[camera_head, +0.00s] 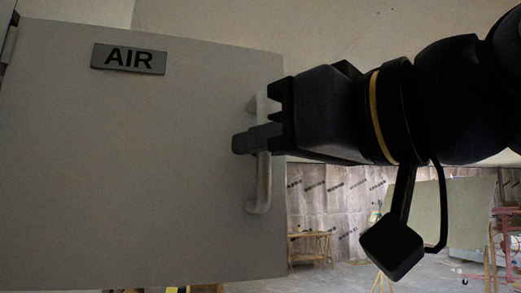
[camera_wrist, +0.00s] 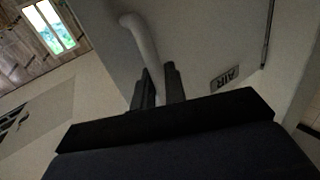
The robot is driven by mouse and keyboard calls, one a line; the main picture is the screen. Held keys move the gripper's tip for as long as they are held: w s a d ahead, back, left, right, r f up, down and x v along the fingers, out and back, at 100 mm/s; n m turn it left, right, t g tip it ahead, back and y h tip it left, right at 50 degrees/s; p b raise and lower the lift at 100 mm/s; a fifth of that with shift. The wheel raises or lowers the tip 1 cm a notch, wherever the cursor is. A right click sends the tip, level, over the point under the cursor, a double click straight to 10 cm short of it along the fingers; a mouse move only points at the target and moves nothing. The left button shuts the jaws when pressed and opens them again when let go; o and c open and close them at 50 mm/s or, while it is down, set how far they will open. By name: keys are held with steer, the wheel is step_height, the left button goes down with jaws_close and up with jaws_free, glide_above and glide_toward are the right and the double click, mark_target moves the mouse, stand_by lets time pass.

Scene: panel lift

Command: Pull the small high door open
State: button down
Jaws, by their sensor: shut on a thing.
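The small door (camera_head: 130,170) is a plain grey panel with an AIR label (camera_head: 129,59) at its upper left. A pale vertical bar handle (camera_head: 264,190) is fixed near its right edge. A hinge shows at the door's upper left edge. My gripper (camera_head: 258,138) reaches in from the right and is shut on the handle at mid-height. In the wrist view, the two dark fingers (camera_wrist: 160,87) stand on either side of the handle (camera_wrist: 142,38), and the label (camera_wrist: 225,79) shows to the right. My fingers hide the middle of the handle.
Behind the door's right edge is a room with a wrapped wall (camera_head: 340,195), a wooden table (camera_head: 310,246) and a leaning board (camera_head: 445,215). A bright window (camera_wrist: 50,27) shows in the wrist view. Floor below my arm looks mostly open.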

steer(key=shift+s+d, duration=0.2)
steer(key=shift+s, duration=1.5)
steer(key=c, duration=1.5)
jaws_free()
steer(key=shift+a, duration=0.1)
steer(key=shift+c, duration=0.2)
steer(key=shift+r, duration=0.1)
